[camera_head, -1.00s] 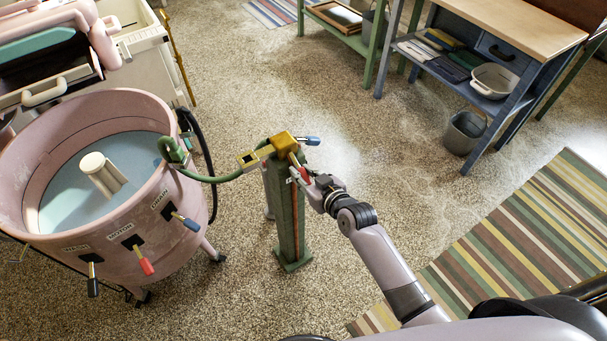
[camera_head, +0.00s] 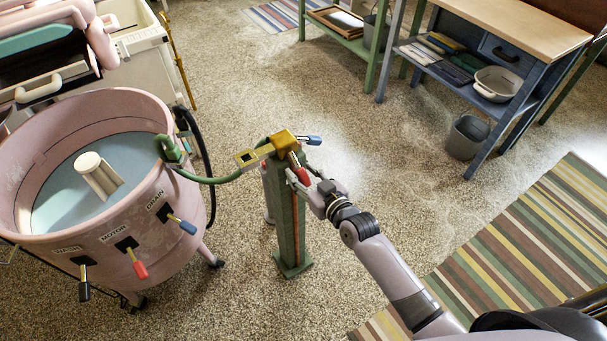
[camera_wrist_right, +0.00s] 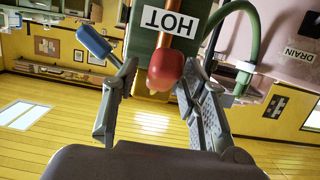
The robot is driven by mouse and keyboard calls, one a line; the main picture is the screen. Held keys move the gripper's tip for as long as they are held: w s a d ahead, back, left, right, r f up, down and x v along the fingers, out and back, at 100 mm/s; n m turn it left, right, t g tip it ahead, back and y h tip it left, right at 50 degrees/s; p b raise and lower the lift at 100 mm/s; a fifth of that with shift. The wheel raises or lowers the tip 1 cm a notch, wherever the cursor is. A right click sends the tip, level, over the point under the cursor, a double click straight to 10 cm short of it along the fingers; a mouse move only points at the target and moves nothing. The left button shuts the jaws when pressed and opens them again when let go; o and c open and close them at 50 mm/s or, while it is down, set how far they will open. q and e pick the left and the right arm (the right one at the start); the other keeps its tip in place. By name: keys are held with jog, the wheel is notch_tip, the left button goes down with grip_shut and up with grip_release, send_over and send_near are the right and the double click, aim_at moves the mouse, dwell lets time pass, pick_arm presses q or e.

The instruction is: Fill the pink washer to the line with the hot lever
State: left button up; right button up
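The pink washer (camera_head: 110,225) stands at left, its tub open at the top. A pale blue surface (camera_head: 65,200) shows inside around a cream agitator (camera_head: 98,174); I cannot make out a fill line. A green post (camera_head: 291,225) stands to its right with a brass valve head (camera_head: 284,143). The hot lever has a red grip (camera_head: 302,174), under a HOT label (camera_wrist_right: 172,22) in the wrist view. My right gripper (camera_head: 308,183) is at this grip. In the wrist view its fingers (camera_wrist_right: 163,100) stand apart on either side of the red knob (camera_wrist_right: 166,70). My left gripper is not in view.
A green hose (camera_head: 215,180) runs from the valve to the tub's rim. A blue lever (camera_head: 310,140) sits on the post's far side. The washer's front has black, red and blue levers (camera_head: 136,264). A striped rug (camera_head: 520,250) and a workbench (camera_head: 500,20) are at right.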

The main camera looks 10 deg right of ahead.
jog(key=v, duration=1.2)
dwell(0.5)
jog(key=s+d+f+g+h, duration=0.15)
jog(key=s+f, duration=0.25)
jog(key=f, duration=0.6)
jog(key=s+d+f+m+g+h, duration=0.1)
jog(key=s+d+f+g, duration=0.25)
jog(key=f, duration=0.75)
jog(key=s+d+f+g+h, duration=0.15)
jog(key=s+f, duration=0.35)
jog(key=f, duration=0.5)
jog(key=s+f+g, duration=0.2)
jog(key=s+f, duration=0.3)
jog(key=s, duration=0.3)
jog(key=s+d+f+g, duration=0.1)
jog(key=s+f+g, duration=0.1)
jog(key=s+f, duration=0.3)
jog(key=s+f+g+h, duration=0.1)
jog(key=s+f+g, duration=0.2)
jog(key=s, duration=0.9)
jog(key=shift+d+f+m, duration=0.2)
jog(key=shift+f+m, duration=0.1)
jog(key=shift+f, duration=0.7)
